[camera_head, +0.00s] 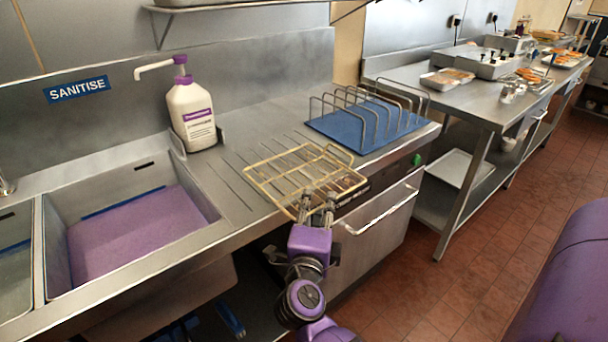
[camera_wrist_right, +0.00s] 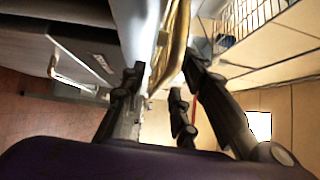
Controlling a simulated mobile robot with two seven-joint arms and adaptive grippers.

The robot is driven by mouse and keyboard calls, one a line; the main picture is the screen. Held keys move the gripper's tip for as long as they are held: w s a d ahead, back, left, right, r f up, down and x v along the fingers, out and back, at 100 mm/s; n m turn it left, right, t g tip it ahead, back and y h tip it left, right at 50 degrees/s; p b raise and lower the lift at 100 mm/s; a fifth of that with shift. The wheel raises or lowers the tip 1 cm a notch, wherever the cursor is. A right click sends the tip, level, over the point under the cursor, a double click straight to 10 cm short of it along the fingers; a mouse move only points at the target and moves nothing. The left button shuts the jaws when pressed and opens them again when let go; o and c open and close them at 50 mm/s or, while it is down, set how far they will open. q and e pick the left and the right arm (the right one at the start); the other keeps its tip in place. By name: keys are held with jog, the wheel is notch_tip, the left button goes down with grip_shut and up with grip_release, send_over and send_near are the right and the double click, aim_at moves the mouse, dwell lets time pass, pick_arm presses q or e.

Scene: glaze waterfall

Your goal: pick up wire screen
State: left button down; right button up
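The wire screen (camera_head: 290,167), a gold-coloured wire grid, is at the front edge of the steel counter in the head view, its near side over the edge. Whether it rests fully on the counter is unclear. My right gripper (camera_head: 318,207) is at its near edge. In the right wrist view the screen's gold rim (camera_wrist_right: 173,45) runs between the dark fingers of the right gripper (camera_wrist_right: 163,70). The fingers stand apart with gaps beside the rim, so the gripper looks open around it. My left gripper is not in view.
A blue tray with a wire rack (camera_head: 368,124) stands just behind the screen. A white sanitiser bottle (camera_head: 191,114) and a sink (camera_head: 207,207) with purple liquid are to the left. A steel table (camera_head: 468,108) with food trays is at right. A door handle (camera_head: 378,215) projects below the counter.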

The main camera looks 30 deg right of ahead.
jog(key=shift+x, duration=1.5)
grip_shut()
jog(key=shift+r, duration=0.15)
